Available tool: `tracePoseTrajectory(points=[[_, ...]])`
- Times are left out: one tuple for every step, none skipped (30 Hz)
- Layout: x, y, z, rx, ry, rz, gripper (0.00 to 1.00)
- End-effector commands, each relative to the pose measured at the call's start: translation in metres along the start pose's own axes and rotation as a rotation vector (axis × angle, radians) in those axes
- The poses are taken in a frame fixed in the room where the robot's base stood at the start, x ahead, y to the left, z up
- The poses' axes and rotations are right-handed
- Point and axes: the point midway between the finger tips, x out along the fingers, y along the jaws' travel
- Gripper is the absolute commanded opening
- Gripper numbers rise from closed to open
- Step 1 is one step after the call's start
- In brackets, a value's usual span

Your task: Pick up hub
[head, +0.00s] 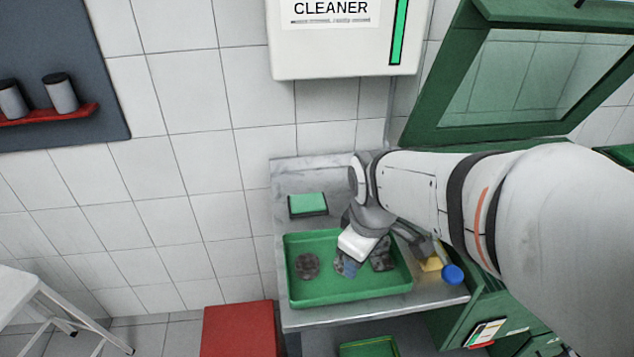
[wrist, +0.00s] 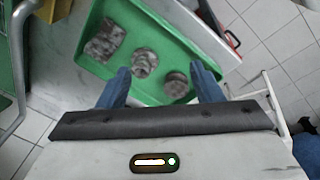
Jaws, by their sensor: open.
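Three dark, grimy metal parts lie apart in a green tray (wrist: 150,98), which also shows in the head view (head: 345,295). In the wrist view, one is a blocky part (wrist: 105,40), one a stepped round part (wrist: 144,62) with a raised centre, and one a smaller round part (wrist: 175,84). The stepped one looks most like a hub, but grime makes this uncertain. My gripper (wrist: 162,70) is open and empty above the tray, its blue fingers on either side of the stepped and smaller round parts. In the head view my gripper (head: 349,268) partly hides the middle of the tray.
The tray sits on a grey bench (head: 420,299). A green-topped sponge-like block (head: 307,204) lies behind it. A yellow item (head: 432,263) and a blue-ended tool (head: 452,275) lie right of it. A green-framed cabinet window (head: 530,85) stands at the right.

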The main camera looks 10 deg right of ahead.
Motion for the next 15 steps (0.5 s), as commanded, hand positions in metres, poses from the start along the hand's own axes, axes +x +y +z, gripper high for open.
tracePoseTrajectory(points=[[0.001, 0.006, -0.008, -0.14, -0.015, -0.006, 0.6], [0.004, 0.009, -0.012, -0.228, -0.021, -0.008, 0.6], [0.007, 0.013, -0.017, -0.347, -0.028, -0.01, 0.6], [0.009, 0.016, -0.021, -0.436, -0.034, -0.013, 0.6], [0.012, 0.018, -0.025, -0.526, -0.04, -0.017, 0.6], [0.016, 0.022, -0.03, -0.644, -0.046, -0.022, 0.6], [0.018, 0.025, -0.035, -0.732, -0.05, -0.026, 0.6], [0.022, 0.027, -0.038, -0.819, -0.055, -0.031, 0.6], [0.026, 0.03, -0.043, -0.931, -0.061, -0.039, 0.6], [0.029, 0.032, -0.047, -1.012, -0.064, -0.043, 0.6], [0.032, 0.034, -0.05, -1.089, -0.066, -0.048, 0.6], [0.036, 0.036, -0.054, -1.186, -0.07, -0.056, 0.6], [0.038, 0.037, -0.057, -1.253, -0.072, -0.061, 0.6], [0.041, 0.039, -0.059, -1.314, -0.074, -0.066, 0.6], [0.044, 0.04, -0.063, -1.388, -0.075, -0.071, 0.6]])
